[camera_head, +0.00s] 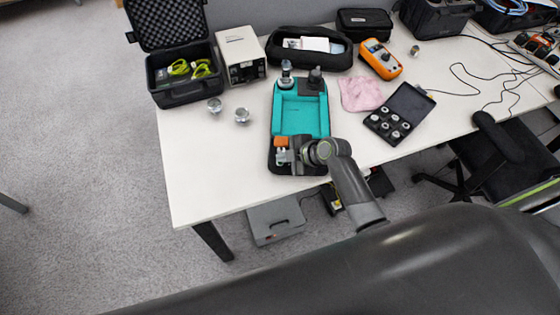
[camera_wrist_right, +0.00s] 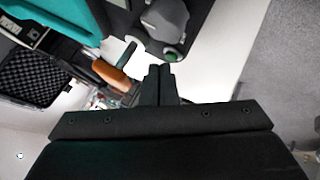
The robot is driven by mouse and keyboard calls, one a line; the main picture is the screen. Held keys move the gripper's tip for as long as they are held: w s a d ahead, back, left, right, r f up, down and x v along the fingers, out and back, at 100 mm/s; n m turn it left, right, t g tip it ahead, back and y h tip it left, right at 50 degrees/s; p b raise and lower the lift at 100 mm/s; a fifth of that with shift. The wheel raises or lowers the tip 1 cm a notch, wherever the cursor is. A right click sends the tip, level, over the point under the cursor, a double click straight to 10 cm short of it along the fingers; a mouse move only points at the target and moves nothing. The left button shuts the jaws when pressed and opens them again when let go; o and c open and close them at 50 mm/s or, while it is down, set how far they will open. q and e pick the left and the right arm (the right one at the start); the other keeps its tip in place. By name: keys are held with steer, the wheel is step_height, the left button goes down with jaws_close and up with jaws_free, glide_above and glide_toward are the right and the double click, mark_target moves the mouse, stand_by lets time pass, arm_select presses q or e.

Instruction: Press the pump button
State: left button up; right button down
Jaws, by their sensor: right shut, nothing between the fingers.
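A teal and black calibration unit (camera_head: 301,115) lies on the white table, with two upright fittings at its far end. My right gripper (camera_head: 283,156) is over its near end, next to an orange part (camera_head: 281,141). In the right wrist view the fingers (camera_wrist_right: 158,82) are shut with nothing between them. The orange part (camera_wrist_right: 110,75) shows there just left of the fingertips, and a grey rounded part (camera_wrist_right: 165,20) lies beyond them. I cannot pick out the pump button for certain, nor tell whether the fingers touch anything. My left gripper is not in view.
A pink cloth (camera_head: 361,94) and an open black case (camera_head: 399,114) of small parts lie to the right. A chair (camera_head: 500,150) stands at the right.

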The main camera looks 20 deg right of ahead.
mark_target(284, 165)
steer(key=shift+f, duration=0.3)
steer(key=shift+r, duration=0.45)
steer(key=shift+r, duration=0.1)
step_height(284, 165, up, 6)
steer(key=p, duration=0.5)
stand_by(0.5)
steer(key=shift+s, duration=0.1)
